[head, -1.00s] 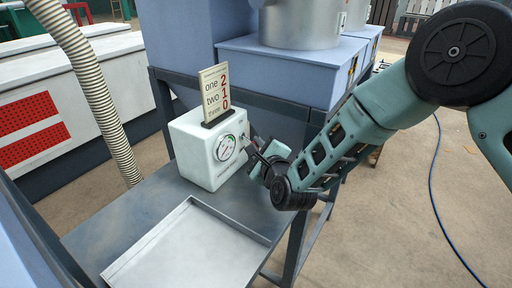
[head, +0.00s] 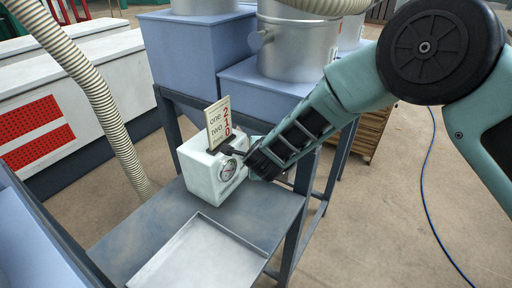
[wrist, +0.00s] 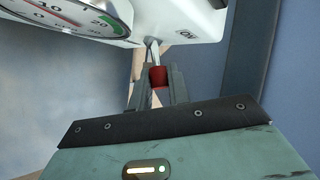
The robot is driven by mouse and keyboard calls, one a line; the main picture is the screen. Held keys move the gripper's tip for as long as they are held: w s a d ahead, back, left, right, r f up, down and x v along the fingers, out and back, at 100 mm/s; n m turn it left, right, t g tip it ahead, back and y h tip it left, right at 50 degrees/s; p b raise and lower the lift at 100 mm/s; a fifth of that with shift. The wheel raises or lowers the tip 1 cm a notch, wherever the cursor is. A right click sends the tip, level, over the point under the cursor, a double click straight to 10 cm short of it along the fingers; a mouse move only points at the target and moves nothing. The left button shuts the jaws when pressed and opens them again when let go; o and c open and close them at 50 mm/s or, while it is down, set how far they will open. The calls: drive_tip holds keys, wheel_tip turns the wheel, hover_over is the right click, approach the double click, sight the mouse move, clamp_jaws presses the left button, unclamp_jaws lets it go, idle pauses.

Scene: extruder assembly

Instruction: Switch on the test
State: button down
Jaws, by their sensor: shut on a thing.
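The white test box (head: 203,178) stands on the grey metal table, with a round dial (head: 228,170) on its face. In the wrist view, part of the dial (wrist: 65,18) and an upside-down "ON" label (wrist: 187,34) show at the top. A metal switch lever (wrist: 153,52) with a red tip (wrist: 158,76) sticks out of the box below the dial. My gripper (wrist: 158,80) is shut on the red tip, with one finger on either side. In the head view my gripper (head: 254,160) is at the box's right side, and the lever is hidden there.
A sign (head: 219,124) with words and red numerals stands on the box. A shallow metal tray (head: 205,255) lies on the table in front. Blue hoppers (head: 190,50) on a dark frame stand behind. A ribbed hose (head: 85,85) hangs at the left.

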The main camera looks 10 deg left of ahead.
drive_tip(key=shift+a+r+h+p, duration=0.1)
drive_tip(key=shift+r+h+p, duration=0.15)
drive_tip(key=shift+h+p, duration=0.7)
drive_tip(key=shift+y+p, duration=0.35)
drive_tip(key=c, duration=1.3)
unclamp_jaws()
drive_tip(key=shift+c, duration=0.2)
drive_tip(key=b+v, duration=0.5)
drive_tip(key=v, duration=1.2)
drive_tip(key=shift+r, duration=0.25)
drive_tip(key=shift+w, duration=0.1)
